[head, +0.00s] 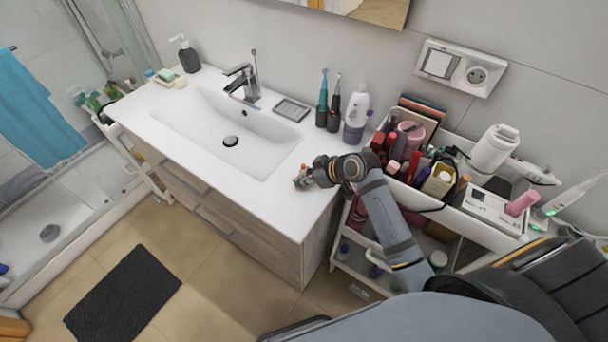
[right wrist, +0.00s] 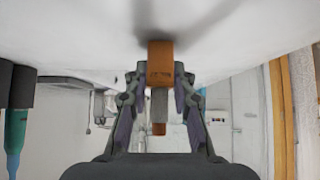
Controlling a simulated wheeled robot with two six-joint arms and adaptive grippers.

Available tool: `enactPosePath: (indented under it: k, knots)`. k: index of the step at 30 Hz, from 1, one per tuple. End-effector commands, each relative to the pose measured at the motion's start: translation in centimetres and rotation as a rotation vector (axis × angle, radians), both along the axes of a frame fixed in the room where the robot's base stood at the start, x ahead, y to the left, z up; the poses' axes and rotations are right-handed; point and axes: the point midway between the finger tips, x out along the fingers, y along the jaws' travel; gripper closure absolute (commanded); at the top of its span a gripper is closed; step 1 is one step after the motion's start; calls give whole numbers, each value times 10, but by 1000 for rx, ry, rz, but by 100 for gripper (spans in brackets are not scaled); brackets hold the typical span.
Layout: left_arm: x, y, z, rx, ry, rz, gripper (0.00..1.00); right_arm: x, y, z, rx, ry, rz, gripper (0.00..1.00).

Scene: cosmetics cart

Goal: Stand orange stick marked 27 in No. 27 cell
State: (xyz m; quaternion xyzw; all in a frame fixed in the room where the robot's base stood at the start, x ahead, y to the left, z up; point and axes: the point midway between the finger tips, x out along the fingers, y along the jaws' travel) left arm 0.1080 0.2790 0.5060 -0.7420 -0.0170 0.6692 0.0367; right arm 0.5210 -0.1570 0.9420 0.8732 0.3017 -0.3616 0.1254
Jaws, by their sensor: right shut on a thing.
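My right gripper (head: 303,181) is low over the white counter, near its front edge to the right of the basin. It is shut on the orange stick (head: 304,168), which looks very small in the head view. In the right wrist view the orange stick (right wrist: 160,63) is between the fingers of the gripper (right wrist: 159,92), with an orange end, a grey middle and a small orange tip. Its broad orange end is close to the white counter; I cannot tell if they touch. No number is readable on it. The No. 27 cell cannot be made out. My left gripper is out of view.
A white cart (head: 452,213) to the right of the counter holds many crowded cosmetics. Two electric toothbrushes (head: 322,105) and a white-purple bottle (head: 356,115) stand at the back of the counter. The basin (head: 205,125) and faucet (head: 243,82) are left of my gripper.

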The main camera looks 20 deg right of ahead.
Motion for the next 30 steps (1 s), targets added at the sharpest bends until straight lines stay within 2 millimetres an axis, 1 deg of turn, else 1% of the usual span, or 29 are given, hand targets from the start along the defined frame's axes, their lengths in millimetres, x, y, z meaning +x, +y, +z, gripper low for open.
enactPosePath:
  k: [1, 2, 6, 14, 17, 18, 20, 26, 30]
  knots:
    - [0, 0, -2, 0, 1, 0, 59, 0, 0, -3, 1, 0, 1, 100]
    - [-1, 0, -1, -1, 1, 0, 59, 0, 0, -2, 0, 0, 0, 73]
    - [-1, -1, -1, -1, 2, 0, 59, 0, 0, -2, 0, 0, 0, 54]
    - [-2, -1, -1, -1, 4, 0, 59, 0, 0, -2, 1, 0, -1, 53]
    - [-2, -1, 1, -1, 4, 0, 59, 0, 0, 3, 0, 0, 0, 53]
    - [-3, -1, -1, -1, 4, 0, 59, -3, -3, 4, -3, -1, -1, 53]
    - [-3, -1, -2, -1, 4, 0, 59, -8, -9, 10, -5, -1, -1, 53]
    - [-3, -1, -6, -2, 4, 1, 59, -35, -28, 42, -11, -1, 5, 53]
    - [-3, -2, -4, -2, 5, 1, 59, -47, -39, 60, -10, -1, 3, 53]
